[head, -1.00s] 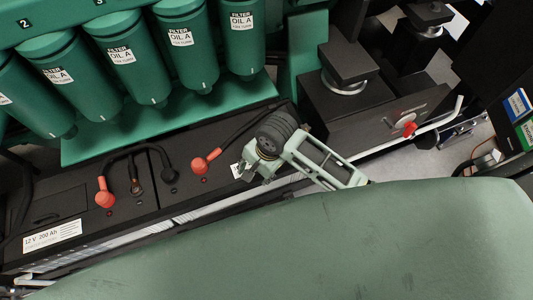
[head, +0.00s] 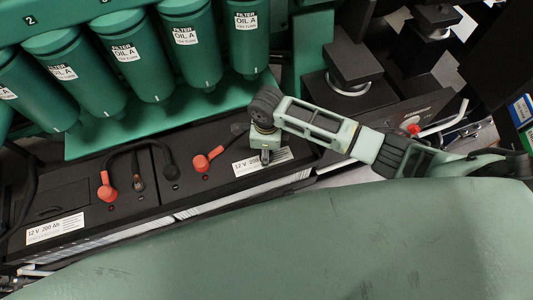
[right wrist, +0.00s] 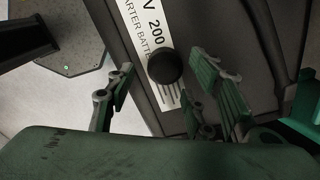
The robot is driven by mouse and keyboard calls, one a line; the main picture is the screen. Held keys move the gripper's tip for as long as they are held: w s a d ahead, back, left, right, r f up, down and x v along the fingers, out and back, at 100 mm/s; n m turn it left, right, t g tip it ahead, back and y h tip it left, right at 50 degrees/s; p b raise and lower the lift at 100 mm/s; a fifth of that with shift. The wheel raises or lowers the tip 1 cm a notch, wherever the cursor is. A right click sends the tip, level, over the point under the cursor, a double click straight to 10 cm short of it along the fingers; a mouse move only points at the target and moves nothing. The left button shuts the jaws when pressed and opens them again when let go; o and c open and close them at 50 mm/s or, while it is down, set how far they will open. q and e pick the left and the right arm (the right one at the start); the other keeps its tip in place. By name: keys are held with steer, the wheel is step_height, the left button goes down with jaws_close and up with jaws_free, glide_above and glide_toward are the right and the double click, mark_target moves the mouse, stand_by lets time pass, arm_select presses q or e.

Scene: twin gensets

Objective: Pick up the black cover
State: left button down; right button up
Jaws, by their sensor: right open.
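The black cover is a small round dark cap (right wrist: 165,67) in the right wrist view. It shows over the white label of a battery, between my spread fingers and apart from them. My right gripper (right wrist: 165,98) is open and empty above the battery. In the head view my right gripper (head: 265,156) points down over the label of the right-hand battery (head: 220,182) and hides the cap there. Whether the cap touches the battery top is unclear. My left gripper is in neither view.
Red terminal caps (head: 107,190) and black cables stand on the batteries left of my gripper. A row of green oil filters (head: 190,45) rises behind. A black block mount (head: 352,65) and a red knob (head: 413,129) are at the right.

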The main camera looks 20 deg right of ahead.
steer(key=shift+w+f, duration=0.1)
steer(key=shift+f, duration=1.3)
steer(key=shift+c, duration=0.3)
steer(key=c, duration=0.9)
steer(key=shift+r, duration=0.1)
